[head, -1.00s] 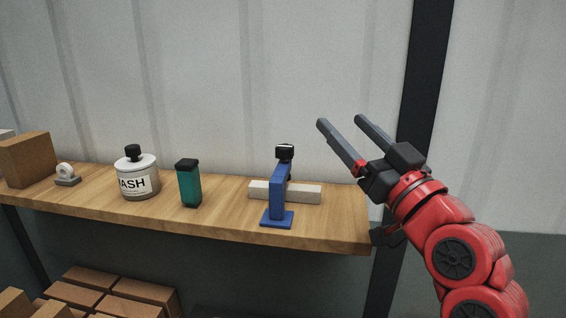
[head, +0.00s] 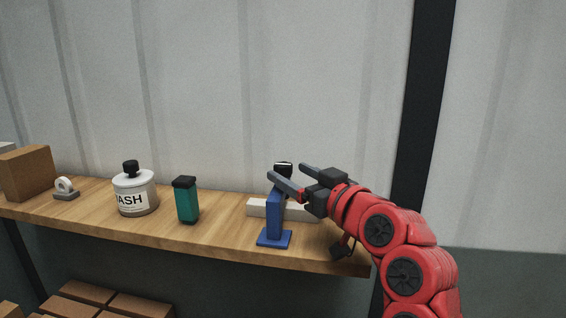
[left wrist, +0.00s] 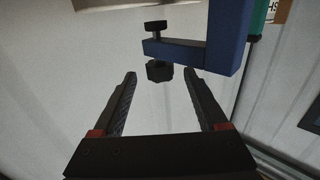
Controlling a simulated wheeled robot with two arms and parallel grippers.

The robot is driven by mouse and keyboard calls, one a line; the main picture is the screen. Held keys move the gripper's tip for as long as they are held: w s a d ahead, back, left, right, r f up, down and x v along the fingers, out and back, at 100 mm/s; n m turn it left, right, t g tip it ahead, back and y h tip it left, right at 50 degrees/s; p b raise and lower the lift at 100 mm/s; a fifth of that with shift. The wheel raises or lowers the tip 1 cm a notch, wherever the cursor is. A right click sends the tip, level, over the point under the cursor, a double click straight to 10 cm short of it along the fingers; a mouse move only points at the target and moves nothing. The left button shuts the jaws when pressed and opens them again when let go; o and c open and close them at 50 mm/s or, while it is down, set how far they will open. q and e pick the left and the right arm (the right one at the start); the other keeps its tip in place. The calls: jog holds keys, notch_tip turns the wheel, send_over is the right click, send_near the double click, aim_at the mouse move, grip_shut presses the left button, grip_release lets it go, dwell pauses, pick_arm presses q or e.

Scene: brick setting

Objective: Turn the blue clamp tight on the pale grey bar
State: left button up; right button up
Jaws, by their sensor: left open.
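The blue clamp (head: 274,222) stands upright near the right end of the shelf, with a black knob (head: 283,166) on top. The pale grey bar (head: 257,208) lies across behind the clamp's post; part of it is hidden by the clamp and my gripper. My left gripper (head: 286,171) is open, its fingers at the clamp's top. In the left wrist view the knob (left wrist: 160,70) sits between the two fingertips, with room on both sides. The clamp's blue arm (left wrist: 180,50) and the screw's black foot (left wrist: 156,26) show beyond it. Contact between foot and bar cannot be told.
On the wooden shelf (head: 215,238) stand a teal bottle (head: 187,202), a white labelled bottle (head: 134,192), a small grey part (head: 66,190) and a brown block (head: 27,172). Bricks (head: 90,303) lie below. A corrugated wall (head: 200,80) stands behind.

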aim_at(288, 172)
pick_arm(q)
jog(key=shift+p+x, duration=0.3)
jog(key=shift+x, duration=1.55)
grip_shut()
